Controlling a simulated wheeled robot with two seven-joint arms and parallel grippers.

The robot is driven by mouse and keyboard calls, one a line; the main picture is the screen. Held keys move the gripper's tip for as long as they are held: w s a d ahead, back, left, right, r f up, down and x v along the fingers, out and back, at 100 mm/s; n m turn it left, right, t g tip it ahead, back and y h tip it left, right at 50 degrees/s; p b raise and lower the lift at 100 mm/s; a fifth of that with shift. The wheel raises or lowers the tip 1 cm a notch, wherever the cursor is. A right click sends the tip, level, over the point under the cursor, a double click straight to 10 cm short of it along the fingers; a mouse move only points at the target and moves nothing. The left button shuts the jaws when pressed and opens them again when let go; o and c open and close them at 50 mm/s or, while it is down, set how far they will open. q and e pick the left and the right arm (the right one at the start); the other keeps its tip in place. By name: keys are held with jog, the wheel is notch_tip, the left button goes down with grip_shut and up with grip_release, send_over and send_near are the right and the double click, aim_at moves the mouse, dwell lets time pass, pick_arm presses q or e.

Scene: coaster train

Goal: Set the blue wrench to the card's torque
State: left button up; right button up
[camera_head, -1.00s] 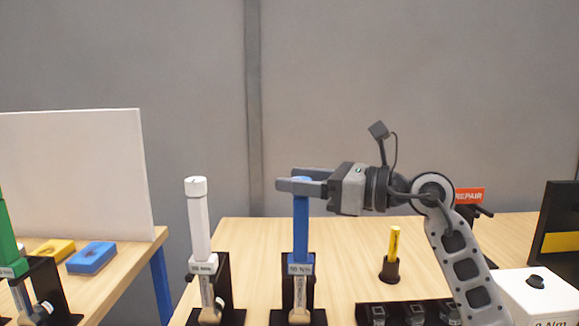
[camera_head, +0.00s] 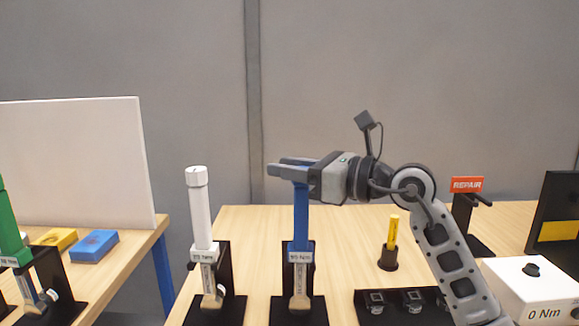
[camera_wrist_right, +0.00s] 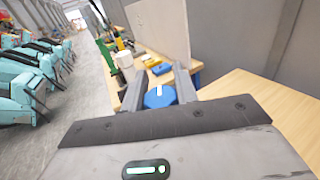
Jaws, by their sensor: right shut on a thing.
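The blue wrench (camera_head: 301,222) stands upright in a black stand (camera_head: 310,302) on the wooden table. A small label on it (camera_head: 300,257) shows a number with Nm that looks like 95, but it is small. My right gripper (camera_head: 285,169) reaches in level from the right and is shut on the top end of the blue wrench. In the right wrist view the wrench's round blue top with a white mark (camera_wrist_right: 159,96) sits between the two fingers (camera_wrist_right: 160,88). No torque card can be made out. My left gripper is not in view.
A white wrench (camera_head: 199,215) stands left of the blue one and a green wrench (camera_head: 12,225) at the far left. A yellow tool (camera_head: 393,232), a white box reading 0 Nm (camera_head: 520,285) and a REPAIR sign (camera_head: 467,184) are to the right. A white panel (camera_head: 75,160) stands behind left.

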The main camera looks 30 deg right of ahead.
jog(key=shift+d+m+t+h, duration=0.1)
jog(key=shift+m+t+h, duration=0.45)
jog(key=shift+h, duration=0.25)
jog(key=o, duration=1)
